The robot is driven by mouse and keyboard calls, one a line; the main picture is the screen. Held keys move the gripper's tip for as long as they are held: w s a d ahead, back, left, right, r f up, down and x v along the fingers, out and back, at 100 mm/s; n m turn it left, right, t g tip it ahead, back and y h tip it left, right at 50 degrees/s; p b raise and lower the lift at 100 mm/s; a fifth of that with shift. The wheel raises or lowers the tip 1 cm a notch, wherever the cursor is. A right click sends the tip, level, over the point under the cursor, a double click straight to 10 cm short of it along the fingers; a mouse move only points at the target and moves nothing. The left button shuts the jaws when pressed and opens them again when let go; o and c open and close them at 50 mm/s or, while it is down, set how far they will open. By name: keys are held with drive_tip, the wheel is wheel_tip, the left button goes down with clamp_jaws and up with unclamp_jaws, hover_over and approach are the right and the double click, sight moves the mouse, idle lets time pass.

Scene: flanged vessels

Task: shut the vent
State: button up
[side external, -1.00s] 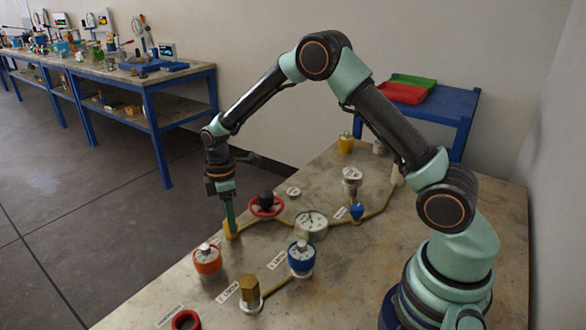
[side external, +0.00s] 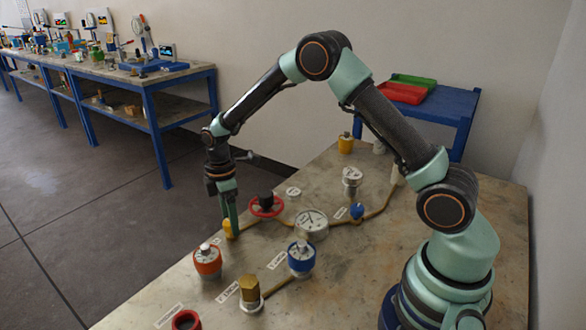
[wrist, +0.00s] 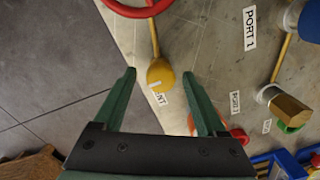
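A yellow knob (side external: 228,229), at the end of a thin brass pipe, stands near the bench's left edge. In the wrist view the yellow knob (wrist: 160,73) carries a pale mark. A label (wrist: 159,99) beside it is partly covered and its visible end reads "NT". My gripper (side external: 230,213) points down at the knob in the side view. In the wrist view my gripper (wrist: 159,76) has its two green fingers apart, with the knob between the tips and gaps on both sides. I cannot tell the exact height of the tips against the knob.
A red handwheel (side external: 266,206) stands just behind the knob, with a round gauge (side external: 312,222) to its right. An orange-banded vessel (side external: 207,261), a blue-banded vessel (side external: 301,258) and a brass hex fitting (side external: 249,290) stand in front. The floor drops away to the left.

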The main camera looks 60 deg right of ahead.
wheel_tip(320, 180, up, 12)
drive_tip(key=shift+w, duration=0.25)
idle(0.4)
drive_tip(key=s+r+m+t, duration=0.3)
drive_tip(key=s+r+m, duration=0.4)
drive_tip(key=s+r, duration=0.3)
drive_tip(key=s+d+m+t, duration=0.1)
drive_tip(key=s+m+t, duration=0.2)
drive_tip(key=s, duration=0.6)
drive_tip(key=m, duration=0.2)
drive_tip(key=shift+s+d+f+m, duration=0.15)
drive_tip(key=shift+s+m, duration=0.15)
drive_tip(key=shift+m, duration=0.1)
